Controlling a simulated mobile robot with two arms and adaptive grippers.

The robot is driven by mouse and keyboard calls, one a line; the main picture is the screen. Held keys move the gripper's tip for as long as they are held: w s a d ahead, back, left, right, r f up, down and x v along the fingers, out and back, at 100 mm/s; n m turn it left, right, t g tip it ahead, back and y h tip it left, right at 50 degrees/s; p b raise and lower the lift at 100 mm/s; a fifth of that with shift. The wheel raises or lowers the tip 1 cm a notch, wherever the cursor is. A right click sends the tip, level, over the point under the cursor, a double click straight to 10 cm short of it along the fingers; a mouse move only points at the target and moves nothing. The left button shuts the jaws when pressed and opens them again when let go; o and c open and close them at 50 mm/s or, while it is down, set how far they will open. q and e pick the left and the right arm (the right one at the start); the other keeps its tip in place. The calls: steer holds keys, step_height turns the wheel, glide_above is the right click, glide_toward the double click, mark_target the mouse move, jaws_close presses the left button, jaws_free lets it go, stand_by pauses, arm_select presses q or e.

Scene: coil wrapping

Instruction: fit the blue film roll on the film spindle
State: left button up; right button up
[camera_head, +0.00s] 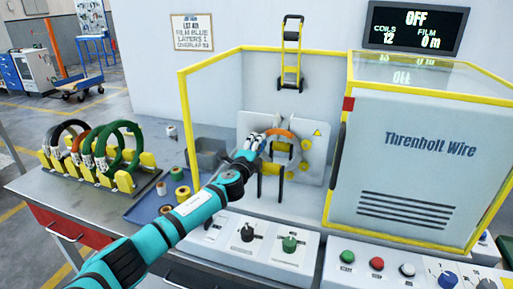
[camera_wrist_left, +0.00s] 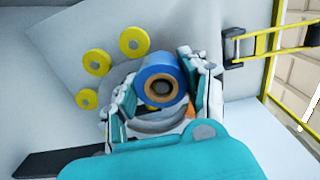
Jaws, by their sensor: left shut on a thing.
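My left gripper (camera_head: 262,138) reaches into the open wrapping bay, at the ring with an orange section (camera_head: 295,147) on the pale panel. In the left wrist view the gripper (camera_wrist_left: 165,88) is shut on the blue film roll (camera_wrist_left: 150,76), one finger on each side. The roll has a brown core with a dark centre and faces the camera. A grey curved part of the ring (camera_wrist_left: 155,125) shows just below it. I cannot make out the film spindle; the roll and gripper may cover it. My right gripper is not in view.
Yellow rollers (camera_wrist_left: 134,41) sit on the panel beside the roll. A yellow-framed guard (camera_head: 415,150) stands right of the bay. A blue tray (camera_head: 140,212) with several small rolls and a rack of coils (camera_head: 120,150) are on the left. Control knobs (camera_head: 247,232) are in front.

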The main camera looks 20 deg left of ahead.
arm_select(q)
steer(key=o, duration=1.2)
steer(key=shift+s, duration=0.15)
steer(key=s, duration=1.1)
steer(key=shift+s+a, duration=0.2)
steer(key=shift+s, duration=0.15)
